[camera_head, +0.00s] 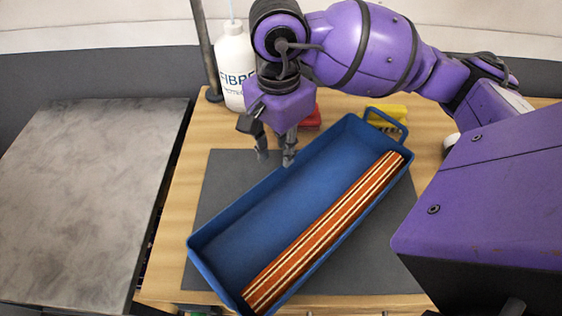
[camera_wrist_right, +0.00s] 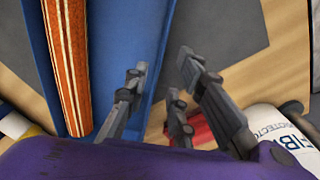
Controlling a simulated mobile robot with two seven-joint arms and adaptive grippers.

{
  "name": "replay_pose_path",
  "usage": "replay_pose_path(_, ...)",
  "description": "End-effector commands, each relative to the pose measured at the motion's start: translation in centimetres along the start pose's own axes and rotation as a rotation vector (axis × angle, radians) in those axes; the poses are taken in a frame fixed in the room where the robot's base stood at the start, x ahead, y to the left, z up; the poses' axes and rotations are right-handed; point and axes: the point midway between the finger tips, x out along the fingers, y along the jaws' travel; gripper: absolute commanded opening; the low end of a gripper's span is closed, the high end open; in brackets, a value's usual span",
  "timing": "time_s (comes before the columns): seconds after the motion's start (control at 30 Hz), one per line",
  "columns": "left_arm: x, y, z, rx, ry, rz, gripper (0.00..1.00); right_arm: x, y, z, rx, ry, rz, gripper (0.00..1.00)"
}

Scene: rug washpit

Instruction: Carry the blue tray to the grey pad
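The blue tray (camera_head: 300,196) lies diagonally over a dark grey pad (camera_head: 222,178) on the wooden table; a striped red-brown and cream roll lies along its right side. Its far handle (camera_head: 386,124) shows at the upper right. My right gripper (camera_head: 276,160) points down at the tray's far left long wall. In the right wrist view its fingers (camera_wrist_right: 163,62) are apart, one over the tray (camera_wrist_right: 120,38) and one outside, with the rim between them. I cannot tell whether they touch it. The tray's near end is partly cut off. My left gripper is not in view.
A flat, mottled grey surface (camera_head: 85,190) stands left of the table across a dark gap. A white bottle (camera_head: 233,70), a red object (camera_head: 311,119) and a yellow object (camera_head: 384,112) stand behind the tray. A dark post rises beside the bottle.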

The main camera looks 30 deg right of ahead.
Motion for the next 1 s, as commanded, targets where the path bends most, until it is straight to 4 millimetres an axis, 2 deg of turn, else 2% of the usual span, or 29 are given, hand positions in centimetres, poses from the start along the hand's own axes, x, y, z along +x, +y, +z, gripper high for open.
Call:
replay_pose_path(0.1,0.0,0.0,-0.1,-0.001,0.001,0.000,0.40,-2.4,-0.1,0.0,0.000,0.001,-0.004,0.23)
replay_pose_path(0.3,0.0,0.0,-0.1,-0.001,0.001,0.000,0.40,-4.5,0.0,0.0,0.000,0.000,-0.001,0.23)
replay_pose_path(1.0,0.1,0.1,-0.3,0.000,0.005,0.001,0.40,-4.8,0.0,0.0,0.000,-0.001,0.000,0.23)
